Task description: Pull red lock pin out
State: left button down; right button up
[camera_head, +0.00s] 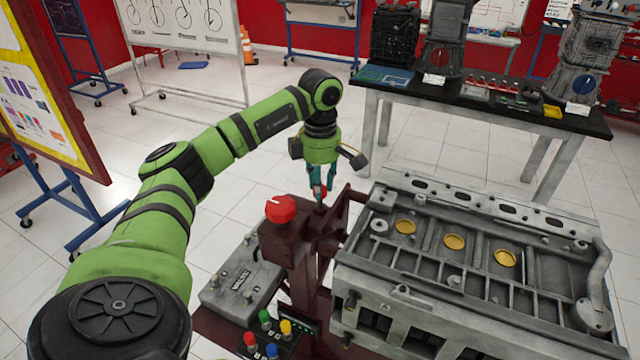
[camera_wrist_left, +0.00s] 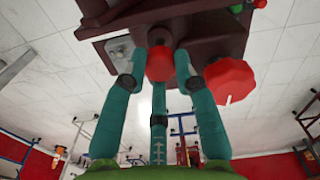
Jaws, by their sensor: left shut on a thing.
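The red lock pin (camera_head: 322,191) shows as a small red head on the dark red engine stand, partly hidden by my left gripper. In the left wrist view the red pin head (camera_wrist_left: 160,64) sits between the teal fingers, against the dark red bracket. My left gripper (camera_head: 319,194) points down at the stand and is shut on the pin; it also shows in the left wrist view (camera_wrist_left: 158,75). The pin's shaft is hidden. My right gripper is not in view.
A larger red knob (camera_head: 281,209) stands on the stand close beside the gripper, to its left. The engine block (camera_head: 470,262) is right of it. A grey battery-like box (camera_head: 240,284) and coloured buttons (camera_head: 266,322) lie lower down. A table (camera_head: 480,108) stands behind.

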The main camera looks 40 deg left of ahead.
pick_arm(q)
notch_tip(320, 180, up, 3)
jog(key=shift+r+p, duration=0.2)
jog(key=shift+p, duration=0.5)
jog(key=shift+w+a+f, duration=0.1)
jog(key=c, duration=1)
grip_release()
jog(key=shift+o, duration=0.3)
notch_tip(320, 180, up, 12)
jog(key=shift+s, duration=0.2)
